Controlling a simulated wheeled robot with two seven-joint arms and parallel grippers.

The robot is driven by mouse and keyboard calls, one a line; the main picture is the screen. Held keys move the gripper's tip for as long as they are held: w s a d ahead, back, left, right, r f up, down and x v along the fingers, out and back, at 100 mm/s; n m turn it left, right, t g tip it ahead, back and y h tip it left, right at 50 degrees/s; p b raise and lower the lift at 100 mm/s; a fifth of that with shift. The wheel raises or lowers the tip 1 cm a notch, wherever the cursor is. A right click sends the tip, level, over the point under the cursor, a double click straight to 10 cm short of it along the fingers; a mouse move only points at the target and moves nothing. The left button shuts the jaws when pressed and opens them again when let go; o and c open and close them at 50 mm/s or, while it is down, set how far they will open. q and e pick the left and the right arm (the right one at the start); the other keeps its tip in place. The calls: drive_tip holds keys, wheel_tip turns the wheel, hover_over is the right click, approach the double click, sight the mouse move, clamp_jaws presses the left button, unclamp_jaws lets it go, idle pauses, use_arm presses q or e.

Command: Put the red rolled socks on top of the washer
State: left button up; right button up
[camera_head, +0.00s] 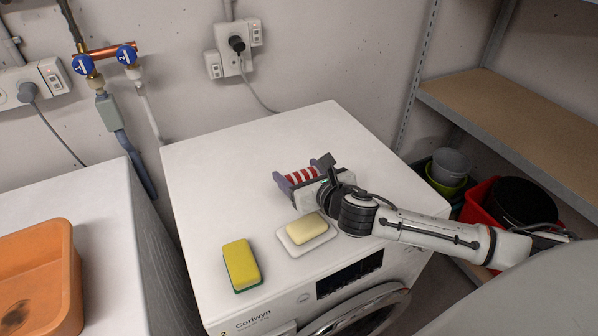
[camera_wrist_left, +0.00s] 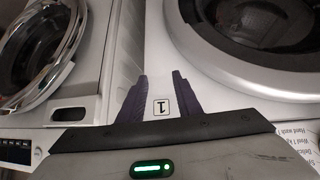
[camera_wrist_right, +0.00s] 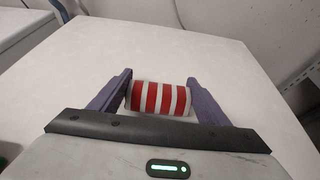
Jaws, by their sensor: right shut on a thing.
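The red rolled socks (camera_head: 301,175), red with white stripes, are between the fingers of my right gripper (camera_head: 302,180), over the white top of the washer (camera_head: 215,183) marked Corlwyn. In the right wrist view, the socks (camera_wrist_right: 160,98) lie across the gap between both purple fingers, and the right gripper (camera_wrist_right: 160,95) is shut on them. I cannot tell whether the socks touch the washer top. My left gripper (camera_wrist_left: 160,85) shows only in the left wrist view, its fingers apart with nothing between them, in front of the machine fronts.
A yellow-green sponge (camera_head: 242,264) and a pale soap on a white dish (camera_head: 307,231) lie near the washer's front edge. An orange tub (camera_head: 62,262) stands on the left machine. A shelf (camera_head: 520,120) is at right. The washer's back left is clear.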

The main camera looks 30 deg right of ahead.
drive_tip(key=shift+f, duration=0.2)
drive_tip(key=o, duration=1.1)
drive_tip(key=shift+c, duration=0.2)
drive_tip(key=shift+r, duration=0.1)
drive_tip(key=shift+s+r, duration=0.1)
drive_tip(key=shift+s, duration=0.05)
drive_tip(key=v, duration=1.1)
drive_tip(key=shift+s+r, duration=0.1)
drive_tip(key=shift+s, duration=0.25)
